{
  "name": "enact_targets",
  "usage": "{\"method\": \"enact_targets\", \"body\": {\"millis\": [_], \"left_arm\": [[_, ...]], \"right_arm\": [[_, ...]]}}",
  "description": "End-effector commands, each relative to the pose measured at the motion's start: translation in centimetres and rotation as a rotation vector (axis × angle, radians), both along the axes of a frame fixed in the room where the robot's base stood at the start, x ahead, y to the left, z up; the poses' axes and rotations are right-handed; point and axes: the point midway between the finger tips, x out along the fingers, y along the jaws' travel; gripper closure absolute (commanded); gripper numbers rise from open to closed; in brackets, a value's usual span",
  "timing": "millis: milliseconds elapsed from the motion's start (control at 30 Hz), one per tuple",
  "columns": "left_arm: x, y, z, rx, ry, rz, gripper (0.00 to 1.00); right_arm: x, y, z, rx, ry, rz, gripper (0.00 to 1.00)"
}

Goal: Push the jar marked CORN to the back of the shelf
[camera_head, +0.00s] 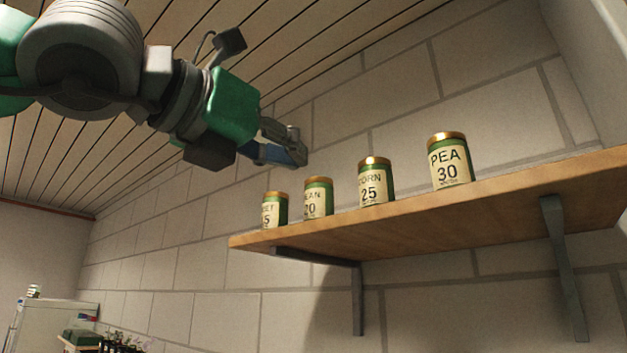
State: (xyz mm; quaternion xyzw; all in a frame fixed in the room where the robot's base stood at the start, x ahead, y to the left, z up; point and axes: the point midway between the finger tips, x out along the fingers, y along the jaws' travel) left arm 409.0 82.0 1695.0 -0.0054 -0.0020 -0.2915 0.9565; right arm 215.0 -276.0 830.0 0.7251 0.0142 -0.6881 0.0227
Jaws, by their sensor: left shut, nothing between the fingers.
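The jar marked CORN 25 (375,183) is green with a gold lid and a cream label. It stands upright on the wooden shelf (420,214), between the BEAN jar (318,198) and the PEA jar (449,160). My left gripper (297,150) is shut and empty. In the picture it is up and to the left of the CORN jar, above the BEAN jar, with a clear gap to both. The view is from below, so the shelf's top surface and the jars' depth on it are hidden. My right gripper is not in view.
A jar with a partly hidden label (275,210) stands at the shelf's left end. A block wall (330,110) is behind the shelf, and metal brackets (563,265) hold it from below. A pale cabinet (58,318) and small items are at lower left.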

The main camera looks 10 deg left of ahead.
Motion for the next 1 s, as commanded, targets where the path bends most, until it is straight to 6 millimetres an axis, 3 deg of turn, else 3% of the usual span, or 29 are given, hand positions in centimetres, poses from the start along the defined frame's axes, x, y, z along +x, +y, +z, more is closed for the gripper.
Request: {"method": "enact_targets", "body": {"millis": [400, 600, 1000], "left_arm": [[7.3, -4.6, -0.1, 0.006, 0.002, 0.003, 1.00], [9.7, -6.0, 0.0, 0.003, 0.001, 0.003, 1.00], [10.8, -7.0, -0.1, 0.005, -0.002, 0.002, 1.00]], "right_arm": [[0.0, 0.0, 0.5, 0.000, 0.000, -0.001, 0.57], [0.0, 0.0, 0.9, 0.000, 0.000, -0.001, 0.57], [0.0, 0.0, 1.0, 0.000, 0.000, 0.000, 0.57]]}}
